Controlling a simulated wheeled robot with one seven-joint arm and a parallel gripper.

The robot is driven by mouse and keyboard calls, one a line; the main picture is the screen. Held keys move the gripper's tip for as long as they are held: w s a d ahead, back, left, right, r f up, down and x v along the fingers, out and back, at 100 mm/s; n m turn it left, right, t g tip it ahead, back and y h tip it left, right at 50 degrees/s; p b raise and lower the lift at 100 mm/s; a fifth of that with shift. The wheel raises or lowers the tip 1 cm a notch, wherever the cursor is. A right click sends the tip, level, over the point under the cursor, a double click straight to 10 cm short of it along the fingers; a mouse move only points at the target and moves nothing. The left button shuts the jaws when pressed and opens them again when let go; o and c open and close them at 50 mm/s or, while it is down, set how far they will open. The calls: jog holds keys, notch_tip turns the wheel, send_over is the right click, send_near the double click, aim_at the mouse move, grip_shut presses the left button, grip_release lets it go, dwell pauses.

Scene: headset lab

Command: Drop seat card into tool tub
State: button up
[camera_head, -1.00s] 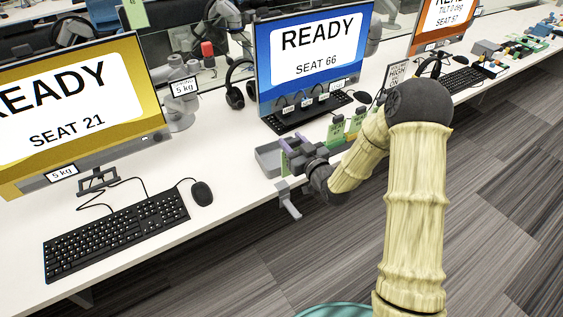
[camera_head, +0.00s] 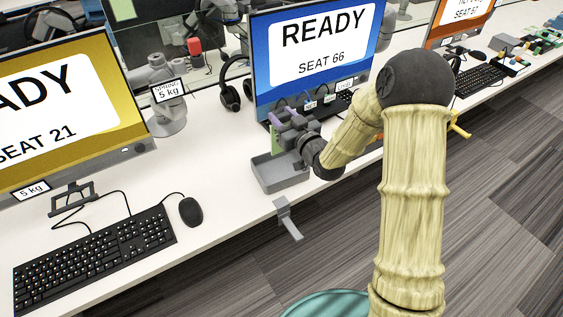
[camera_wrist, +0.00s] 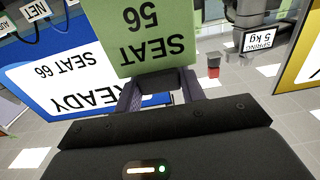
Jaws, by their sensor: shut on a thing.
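My gripper (camera_head: 286,122) is shut on a green seat card (camera_wrist: 156,36). The card reads SEAT 56, upside down in the wrist view, and is pinched between the two purple fingers (camera_wrist: 160,88). In the head view the card is mostly hidden by my gripper. The tool tub (camera_head: 281,182) is a shallow grey open tray at the desk's front edge. In the head view my gripper appears above the tub's back part, apart from its floor. The visible part of the tub floor looks empty.
A blue SEAT 66 monitor (camera_head: 320,45) stands close behind my gripper. A grey clamp (camera_head: 287,218) hangs at the desk edge in front of the tub. Headphones (camera_head: 233,92) stand behind left. A mouse (camera_head: 190,211) and keyboard (camera_head: 95,258) lie left; desk between them and the tub is clear.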

jog(key=shift+w, duration=0.35)
jog(key=shift+s+d, duration=0.25)
jog(key=shift+s, duration=0.2)
jog(key=shift+d+f, duration=0.1)
jog(key=shift+f, duration=0.15)
jog(key=shift+w+f+b, duration=0.15)
jog(key=shift+f+b, duration=1.4)
jog(key=shift+f, duration=1.2)
jog(key=o, duration=1.3)
